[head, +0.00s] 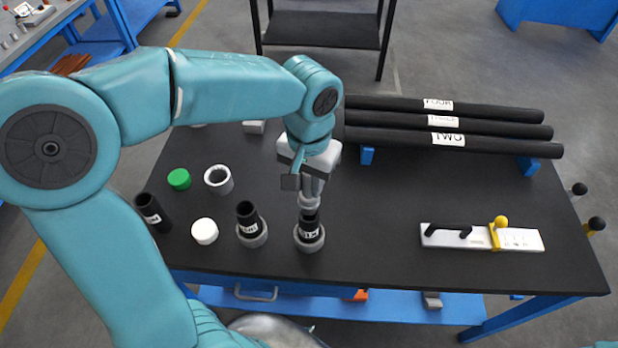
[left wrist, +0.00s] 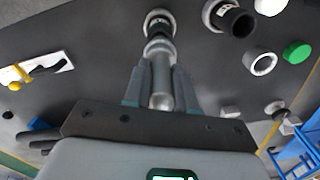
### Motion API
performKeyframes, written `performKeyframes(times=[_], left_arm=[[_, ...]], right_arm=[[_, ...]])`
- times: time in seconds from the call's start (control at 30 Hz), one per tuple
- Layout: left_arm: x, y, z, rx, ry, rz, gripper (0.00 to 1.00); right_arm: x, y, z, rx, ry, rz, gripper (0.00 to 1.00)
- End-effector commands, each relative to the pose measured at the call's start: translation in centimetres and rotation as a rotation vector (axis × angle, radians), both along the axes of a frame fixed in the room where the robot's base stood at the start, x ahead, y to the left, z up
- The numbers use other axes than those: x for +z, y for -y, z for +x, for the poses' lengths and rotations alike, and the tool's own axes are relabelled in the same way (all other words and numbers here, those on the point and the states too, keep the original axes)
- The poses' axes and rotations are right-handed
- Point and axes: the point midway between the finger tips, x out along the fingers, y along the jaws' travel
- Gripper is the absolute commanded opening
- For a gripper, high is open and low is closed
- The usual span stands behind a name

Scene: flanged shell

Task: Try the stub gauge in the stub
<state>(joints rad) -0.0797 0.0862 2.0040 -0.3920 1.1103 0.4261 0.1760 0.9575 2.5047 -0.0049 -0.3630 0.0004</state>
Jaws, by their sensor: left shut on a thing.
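My left gripper (head: 311,180) is shut on the silver-grey stub gauge (head: 309,202), which points down. The gauge's lower end meets the mouth of a black stub (head: 309,224) with a white label. I cannot tell how far inside it reaches. The stub stands upright in a grey ring-shaped flange (head: 309,241) near the table's front edge. In the left wrist view the gauge (left wrist: 161,88) lies between the fingers (left wrist: 158,78), in line with the stub (left wrist: 159,27). My right gripper is not in view.
Left stand another stub in a flange (head: 248,218), a loose black stub (head: 153,212), a white cap (head: 204,231), a green cap (head: 179,179) and a grey ring (head: 218,180). Right lie long black tubes (head: 500,134) and a white plate with yellow lever (head: 480,237). Table (head: 380,200) between is clear.

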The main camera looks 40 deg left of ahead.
Motion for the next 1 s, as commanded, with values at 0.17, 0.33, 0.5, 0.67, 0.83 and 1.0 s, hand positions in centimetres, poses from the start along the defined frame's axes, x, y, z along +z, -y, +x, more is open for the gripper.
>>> performKeyframes(times=[0.17,0.33,0.5,0.67,0.83,1.0], left_arm=[[-0.3,0.0,0.0,0.0,0.002,0.0,0.0],[-0.6,0.0,0.0,0.0,0.002,0.0,0.0],[-0.9,0.0,0.0,0.0,0.002,0.0,0.0],[-1.2,0.0,0.0,0.0,0.002,0.0,0.0],[-1.6,0.0,0.0,0.0,0.002,0.0,0.0],[-1.9,0.0,0.0,0.0,0.002,0.0,0.0]], right_arm=[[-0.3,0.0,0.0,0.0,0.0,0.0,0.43],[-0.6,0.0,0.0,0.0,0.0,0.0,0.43],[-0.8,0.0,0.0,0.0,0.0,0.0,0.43],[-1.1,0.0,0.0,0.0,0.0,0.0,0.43],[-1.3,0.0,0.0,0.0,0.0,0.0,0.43],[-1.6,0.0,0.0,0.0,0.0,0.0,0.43]])
